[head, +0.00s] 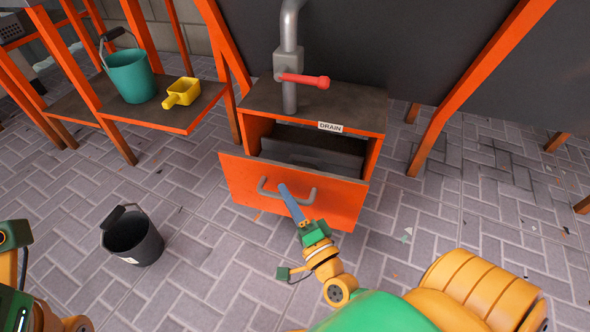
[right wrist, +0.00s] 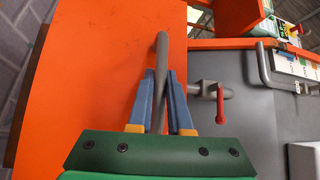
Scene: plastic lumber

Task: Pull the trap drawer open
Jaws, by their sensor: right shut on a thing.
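The trap drawer (head: 240,184) has an orange front and stands pulled out from its cabinet (head: 372,119), with a gap showing behind the front and a dark grey interior. A grey bar handle (head: 306,201) is fixed across the front. My right gripper (head: 287,193) reaches the handle from below. In the right wrist view its two blue fingers (right wrist: 161,101) close on either side of the grey handle bar (right wrist: 161,55), against the orange drawer front (right wrist: 95,70). Only parts of my left arm show at the lower left of the head view; its fingers are out of sight.
A grey pipe with a red lever (head: 305,80) rises from the cabinet top, above a DRAIN label (head: 330,127). A dark bucket (head: 133,238) stands on the floor at left. A teal bucket (head: 132,76) and yellow scoop (head: 182,93) sit on a shelf.

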